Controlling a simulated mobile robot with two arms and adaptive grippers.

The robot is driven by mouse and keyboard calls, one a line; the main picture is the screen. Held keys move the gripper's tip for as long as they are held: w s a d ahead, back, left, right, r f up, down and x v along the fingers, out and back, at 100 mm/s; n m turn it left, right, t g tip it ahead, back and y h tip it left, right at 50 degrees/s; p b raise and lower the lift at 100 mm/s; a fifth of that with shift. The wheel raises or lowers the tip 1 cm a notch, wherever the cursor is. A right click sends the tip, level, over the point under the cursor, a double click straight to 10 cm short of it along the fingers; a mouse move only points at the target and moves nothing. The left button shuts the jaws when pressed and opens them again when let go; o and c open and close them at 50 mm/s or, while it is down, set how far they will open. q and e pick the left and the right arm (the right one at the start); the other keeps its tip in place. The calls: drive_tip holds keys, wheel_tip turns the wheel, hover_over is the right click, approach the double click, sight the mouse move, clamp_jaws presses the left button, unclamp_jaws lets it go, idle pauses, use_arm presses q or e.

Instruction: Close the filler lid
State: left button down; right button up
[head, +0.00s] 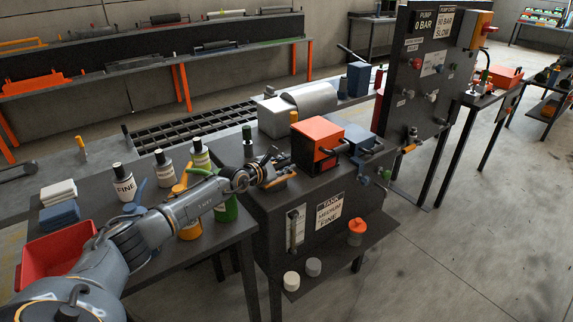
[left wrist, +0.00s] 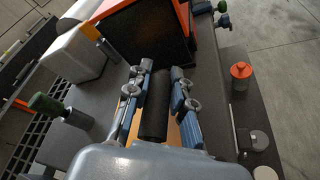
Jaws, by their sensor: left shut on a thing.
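My left gripper (head: 270,176) is at the left end of the dark machine, beside a red-orange box (head: 312,132) with a dark face. In the left wrist view my left gripper (left wrist: 157,76) has its two blue fingers on either side of a dark cylinder (left wrist: 155,108), shut on it. An orange strip (left wrist: 174,132) shows under the fingers. I cannot tell which part is the filler lid; the fingers hide much of the spot. My right gripper is not in view.
A white-grey drum (head: 308,98) stands behind the box. A green-knobbed handle (head: 247,133) rises behind my gripper. Several bottles, one a white bottle (head: 124,184), and a red bin (head: 58,252) are on the left table. An orange-capped jar (head: 356,228) stands on the low shelf.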

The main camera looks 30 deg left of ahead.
use_arm(q)
drive_tip(key=shift+s+f, duration=0.1)
drive_tip(key=shift+f, duration=0.2)
drive_tip(key=c, duration=1.2)
unclamp_jaws()
drive_tip(key=shift+o, duration=0.3)
drive_tip(key=shift+a, duration=0.1)
drive_tip(key=v, duration=1.1)
drive_tip(key=shift+s+r, duration=0.2)
drive_tip(key=shift+s, duration=0.15)
